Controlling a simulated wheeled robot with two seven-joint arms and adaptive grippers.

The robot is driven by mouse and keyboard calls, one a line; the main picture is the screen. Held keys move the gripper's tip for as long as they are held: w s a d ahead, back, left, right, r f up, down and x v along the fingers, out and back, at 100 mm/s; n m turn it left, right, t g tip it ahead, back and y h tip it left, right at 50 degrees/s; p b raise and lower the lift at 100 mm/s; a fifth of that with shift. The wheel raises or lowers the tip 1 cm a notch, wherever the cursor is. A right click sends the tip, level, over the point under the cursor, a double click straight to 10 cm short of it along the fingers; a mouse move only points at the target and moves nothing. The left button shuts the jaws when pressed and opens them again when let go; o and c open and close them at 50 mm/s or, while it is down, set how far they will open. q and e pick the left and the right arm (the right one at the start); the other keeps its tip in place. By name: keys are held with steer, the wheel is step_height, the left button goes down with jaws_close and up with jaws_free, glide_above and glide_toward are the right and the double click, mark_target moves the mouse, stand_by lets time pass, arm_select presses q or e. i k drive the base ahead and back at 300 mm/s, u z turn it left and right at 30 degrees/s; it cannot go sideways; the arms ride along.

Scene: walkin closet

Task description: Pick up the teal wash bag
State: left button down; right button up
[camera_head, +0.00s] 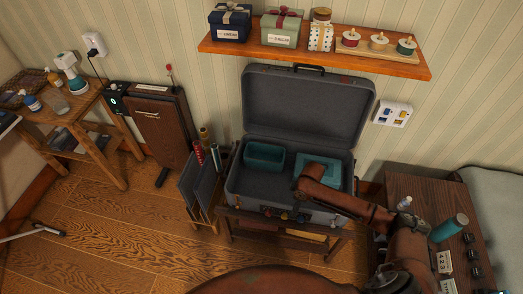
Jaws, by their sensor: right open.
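A flat teal case (329,161), which looks like the wash bag, lies in the right part of the open grey suitcase (236,188). My right arm covers part of it. A teal open-topped box (264,156) sits in the suitcase to its left. My right gripper (304,187) is over the front right of the suitcase, at the front left edge of the teal case. It is open; its fingertips are hard to make out, and I cannot tell whether they touch the case. My left gripper is out of view.
The suitcase rests on a low wooden rack (335,243), its raised lid (308,105) behind. A shelf (390,65) with gift boxes hangs above. A dark cabinet (425,190) with a teal bottle (449,228) stands right. A folder rack (200,185) stands left.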

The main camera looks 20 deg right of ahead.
mark_target(259, 156)
steer(key=i, duration=1.15)
